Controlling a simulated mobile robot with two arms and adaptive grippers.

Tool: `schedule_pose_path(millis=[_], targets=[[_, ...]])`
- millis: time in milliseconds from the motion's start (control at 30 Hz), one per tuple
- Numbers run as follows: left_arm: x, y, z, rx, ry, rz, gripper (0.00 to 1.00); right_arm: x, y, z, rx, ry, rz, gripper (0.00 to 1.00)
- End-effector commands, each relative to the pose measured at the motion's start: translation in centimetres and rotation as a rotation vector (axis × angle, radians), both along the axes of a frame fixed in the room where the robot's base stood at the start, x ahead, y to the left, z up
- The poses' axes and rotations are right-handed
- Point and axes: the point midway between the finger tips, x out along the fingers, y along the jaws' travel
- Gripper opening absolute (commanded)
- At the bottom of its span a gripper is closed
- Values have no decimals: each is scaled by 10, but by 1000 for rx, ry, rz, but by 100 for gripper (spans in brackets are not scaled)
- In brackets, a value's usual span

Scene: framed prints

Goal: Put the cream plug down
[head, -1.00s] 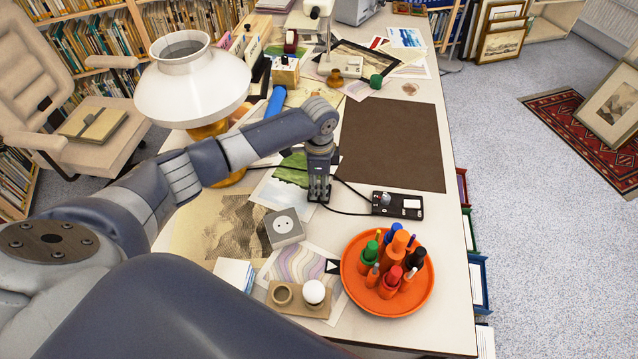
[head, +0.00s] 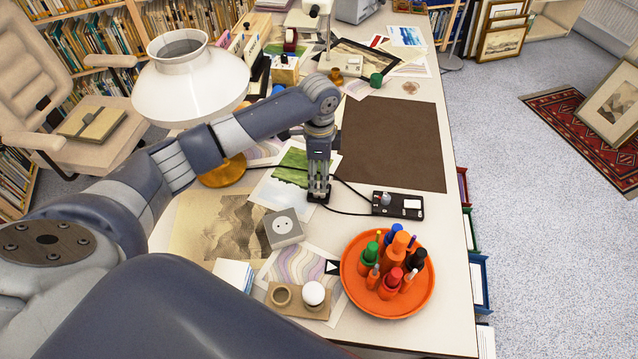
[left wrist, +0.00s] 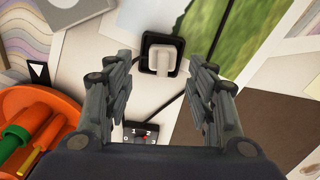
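The cream plug (left wrist: 161,55) sits in a black square holder (left wrist: 147,68) on the table, seen from above in the left wrist view. In the head view the holder's dark edge shows under my left fingertips, and the plug is mostly hidden. My left gripper (head: 318,192) is open and points down over it. In the left wrist view its fingers (left wrist: 165,72) stand wide apart, one on each side of the plug's line, with no contact visible. My right gripper is out of view.
A black control box (head: 398,204) is right of my gripper, with cables near it. A grey socket box (head: 284,228) and an orange tray (head: 349,283) of several pens and pots are nearer. A white-shaded lamp (head: 190,85) stands left. The brown mat (head: 393,145) is clear.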

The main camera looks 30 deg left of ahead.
Motion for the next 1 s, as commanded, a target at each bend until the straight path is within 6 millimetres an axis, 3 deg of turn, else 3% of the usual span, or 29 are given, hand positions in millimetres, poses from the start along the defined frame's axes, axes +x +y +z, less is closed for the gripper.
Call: schedule_pose_path(millis=[200,400,1000], targets=[[1,1,48,1,-6,0,51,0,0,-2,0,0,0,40],[1,0,70,0,-4,0,51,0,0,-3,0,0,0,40],[1,1,75,1,-4,1,51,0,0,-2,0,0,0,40]])
